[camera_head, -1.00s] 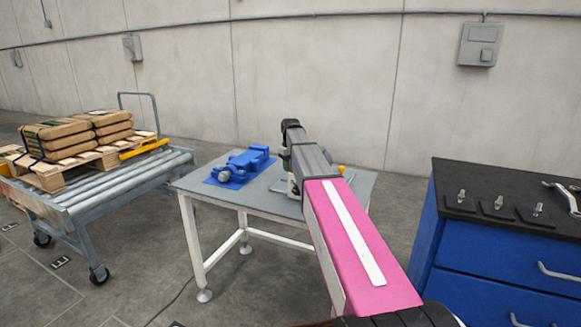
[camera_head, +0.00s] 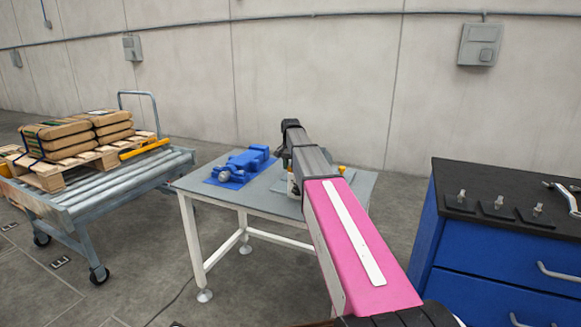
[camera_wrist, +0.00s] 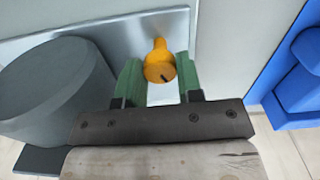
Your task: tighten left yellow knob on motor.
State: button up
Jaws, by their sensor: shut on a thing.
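In the wrist view, my gripper (camera_wrist: 157,70) has its two green fingers shut on a yellow knob (camera_wrist: 160,58), one finger on each side of it. The knob has a dark slot mark on its face and stands by a grey metal plate (camera_wrist: 110,32). The motor, a dark grey cylinder (camera_wrist: 52,88), is to the left of the fingers. In the head view my arm hides most of the motor and the held knob. Another small yellow knob (camera_head: 341,169) shows just right of my arm.
A blue vise (camera_head: 244,164) is on the grey table (camera_head: 215,194), left of my arm; its blue body (camera_wrist: 295,80) also shows at right in the wrist view. A blue cabinet (camera_head: 500,250) with tools on top is at right. A roller cart (camera_head: 120,185) with sacks is at left.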

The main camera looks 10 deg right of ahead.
jog(key=shift+m, duration=2.2)
jog(key=o, duration=0.9)
jog(key=shift+r, duration=5.4)
